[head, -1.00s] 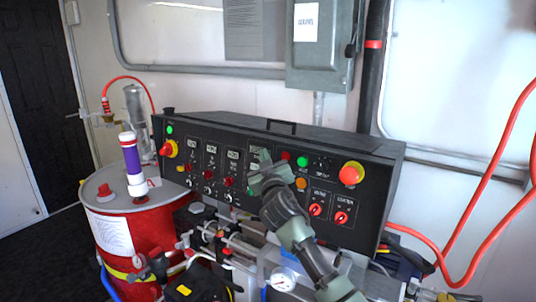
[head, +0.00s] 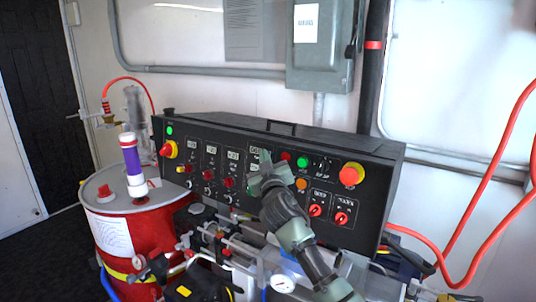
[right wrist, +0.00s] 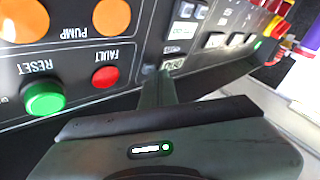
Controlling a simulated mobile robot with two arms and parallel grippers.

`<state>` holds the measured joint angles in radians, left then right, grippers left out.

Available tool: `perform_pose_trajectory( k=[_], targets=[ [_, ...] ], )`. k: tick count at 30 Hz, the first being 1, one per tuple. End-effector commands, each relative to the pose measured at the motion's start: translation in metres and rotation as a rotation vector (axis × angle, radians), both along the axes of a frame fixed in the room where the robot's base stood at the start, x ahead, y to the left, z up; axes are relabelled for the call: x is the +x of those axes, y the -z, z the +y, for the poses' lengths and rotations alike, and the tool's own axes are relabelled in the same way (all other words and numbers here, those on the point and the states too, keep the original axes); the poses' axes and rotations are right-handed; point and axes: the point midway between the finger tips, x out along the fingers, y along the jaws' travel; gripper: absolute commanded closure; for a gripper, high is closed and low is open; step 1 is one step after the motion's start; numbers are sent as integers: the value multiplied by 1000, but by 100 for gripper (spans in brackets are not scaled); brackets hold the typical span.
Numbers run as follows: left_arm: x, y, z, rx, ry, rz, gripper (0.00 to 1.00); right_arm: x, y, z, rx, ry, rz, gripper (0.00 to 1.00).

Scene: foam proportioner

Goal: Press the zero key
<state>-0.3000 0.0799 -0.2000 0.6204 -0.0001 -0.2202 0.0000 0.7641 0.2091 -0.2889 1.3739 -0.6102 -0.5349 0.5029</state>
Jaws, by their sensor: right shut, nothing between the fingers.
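The black control panel (head: 210,160) stands against the wall in the head view. My right gripper (head: 262,162) is shut and empty, its tips at the middle of the panel face, over the rightmost display column. In the right wrist view, upside down, the closed fingertips (right wrist: 158,78) are close to a small key area (right wrist: 173,64) below a display module (right wrist: 183,30). Its lettering is too small to read surely, so I cannot confirm it is the zero key. I cannot tell whether the tips touch the panel. My left gripper is not in view.
A green reset button (right wrist: 44,99), a red fault lamp (right wrist: 105,77) and an orange pump lamp (right wrist: 112,17) are beside the fingers. A red emergency stop (head: 352,174) is to the right. Pipes and gauges (head: 283,284) crowd below the panel. A red drum (head: 150,235) stands at left.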

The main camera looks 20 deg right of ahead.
Motion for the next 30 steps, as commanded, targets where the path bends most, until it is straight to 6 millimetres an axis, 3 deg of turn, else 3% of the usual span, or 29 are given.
perform_pose_trajectory(
  k=[16,30],
  targets=[
    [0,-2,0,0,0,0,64,-8,-2,10,0,-2,0,100],
    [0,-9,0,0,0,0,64,-34,-10,44,0,-2,0,100]
  ],
)
